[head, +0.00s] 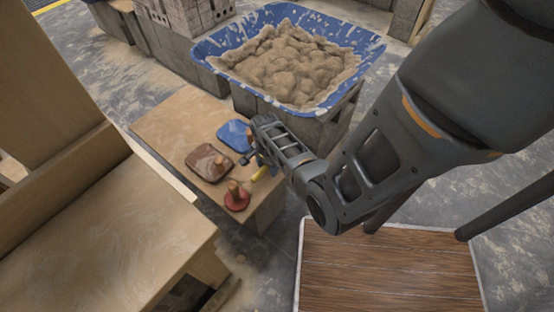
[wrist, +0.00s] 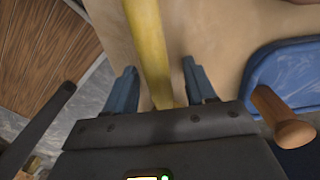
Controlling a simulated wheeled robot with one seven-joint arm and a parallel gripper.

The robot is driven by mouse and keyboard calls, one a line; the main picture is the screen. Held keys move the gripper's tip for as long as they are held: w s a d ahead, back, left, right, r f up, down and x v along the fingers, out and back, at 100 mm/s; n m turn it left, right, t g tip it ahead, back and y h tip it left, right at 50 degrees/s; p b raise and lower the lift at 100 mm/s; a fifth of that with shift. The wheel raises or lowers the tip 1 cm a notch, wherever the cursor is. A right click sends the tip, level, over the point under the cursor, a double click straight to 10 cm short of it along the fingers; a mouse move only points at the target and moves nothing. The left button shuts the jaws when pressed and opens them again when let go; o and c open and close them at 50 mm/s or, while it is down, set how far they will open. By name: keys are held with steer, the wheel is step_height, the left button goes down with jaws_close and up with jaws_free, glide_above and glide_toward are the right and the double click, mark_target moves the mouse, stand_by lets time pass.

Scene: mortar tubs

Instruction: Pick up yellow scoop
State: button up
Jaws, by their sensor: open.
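The yellow scoop (head: 260,173) is mostly hidden behind my gripper in the head view. In the wrist view its long yellow handle (wrist: 148,45) runs down from the top edge between my two fingers. My gripper (wrist: 160,82) is open, with one finger on each side of the handle and a visible gap on both sides. The scoop's far end is out of the wrist view. In the head view my gripper (head: 256,160) is low over the wooden bench (head: 165,125), at its right side.
A blue float (head: 232,135) with a wooden handle lies close to my gripper. A brown float (head: 205,163) and a red tool (head: 236,200) lie nearby on the bench. A blue tub (head: 215,45) of mortar stands behind on blocks. A wooden-topped surface (head: 390,270) is at front right.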

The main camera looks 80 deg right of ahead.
steer(key=shift+c, duration=0.3)
jaws_close()
stand_by(0.6)
